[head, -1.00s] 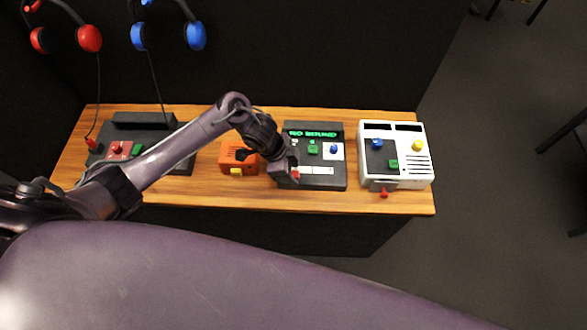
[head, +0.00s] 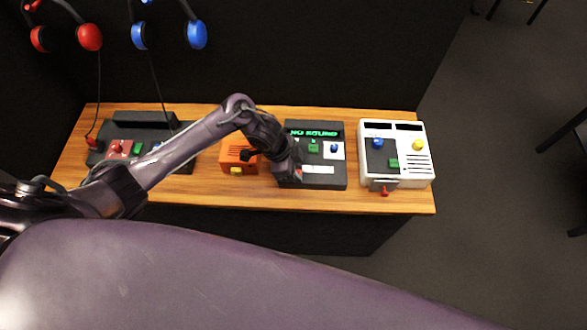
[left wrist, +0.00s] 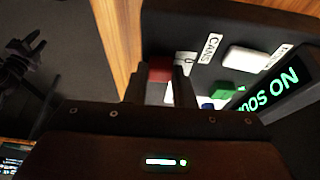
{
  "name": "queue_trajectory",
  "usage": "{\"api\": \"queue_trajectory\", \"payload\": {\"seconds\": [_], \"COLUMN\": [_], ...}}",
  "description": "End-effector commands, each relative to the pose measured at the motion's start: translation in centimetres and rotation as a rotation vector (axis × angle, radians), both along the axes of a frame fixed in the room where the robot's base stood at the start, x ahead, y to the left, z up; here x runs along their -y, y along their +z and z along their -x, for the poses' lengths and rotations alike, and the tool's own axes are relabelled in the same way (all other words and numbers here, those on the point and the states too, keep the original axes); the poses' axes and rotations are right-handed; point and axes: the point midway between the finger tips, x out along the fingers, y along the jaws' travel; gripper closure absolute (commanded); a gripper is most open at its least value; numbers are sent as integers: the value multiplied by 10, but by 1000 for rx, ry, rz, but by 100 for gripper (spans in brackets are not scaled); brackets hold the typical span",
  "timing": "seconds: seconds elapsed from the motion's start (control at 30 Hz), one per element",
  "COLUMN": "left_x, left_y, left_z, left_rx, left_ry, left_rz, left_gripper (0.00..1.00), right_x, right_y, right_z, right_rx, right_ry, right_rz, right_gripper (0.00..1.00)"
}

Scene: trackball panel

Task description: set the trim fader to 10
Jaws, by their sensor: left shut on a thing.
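The dark panel (head: 333,183) with a green display reading "NO SOUND" stands mid-table; it fills the right of the left wrist view (left wrist: 190,22). My left gripper (head: 296,174) is at its left side, pointing down. In the left wrist view its fingers (left wrist: 159,82) are shut on a small red cap (left wrist: 159,70), beside a white strip. A label "CANS" is near it; a white block (left wrist: 245,60) sits farther right by a partly cut-off label beginning with T. I cannot read the trim fader's name or setting. My right gripper is not in view.
An orange box (head: 236,158) is close left of the panel, below my arm. A white panel (head: 406,177) stands to the right, and another dark console (head: 148,133) at far left. Red headphones (head: 89,38) and blue headphones (head: 196,35) hang behind. The table's front edge is bare.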

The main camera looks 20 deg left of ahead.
Motion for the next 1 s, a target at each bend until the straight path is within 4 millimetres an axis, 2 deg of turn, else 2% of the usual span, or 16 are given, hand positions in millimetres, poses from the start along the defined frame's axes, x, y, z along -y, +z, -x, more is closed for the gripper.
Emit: {"api": "queue_trajectory", "payload": {"seconds": [0.2, 0.33, 0.5, 0.77, 0.8, 0.93, 1.0], "left_x": [53, 78, 91, 92, 92, 92, 91], "left_y": [0, 0, 0, 1, 1, 1, 1], "left_z": [-15, -23, -26, -26, -26, -26, -26], "left_rx": [2, 2, 1, 2, 2, 1, 1], "left_ry": [-2, -1, 0, -1, -1, -1, -1], "left_rz": [6, 5, 2, 5, 5, 4, 3], "left_gripper": [100, 100, 100, 100, 73, 56, 55], "right_x": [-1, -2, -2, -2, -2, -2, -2], "right_y": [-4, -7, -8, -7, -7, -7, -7], "right_z": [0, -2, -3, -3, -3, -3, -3], "right_rx": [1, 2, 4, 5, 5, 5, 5], "right_ry": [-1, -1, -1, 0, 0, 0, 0], "right_rz": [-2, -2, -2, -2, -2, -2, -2], "right_gripper": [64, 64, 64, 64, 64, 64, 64]}}
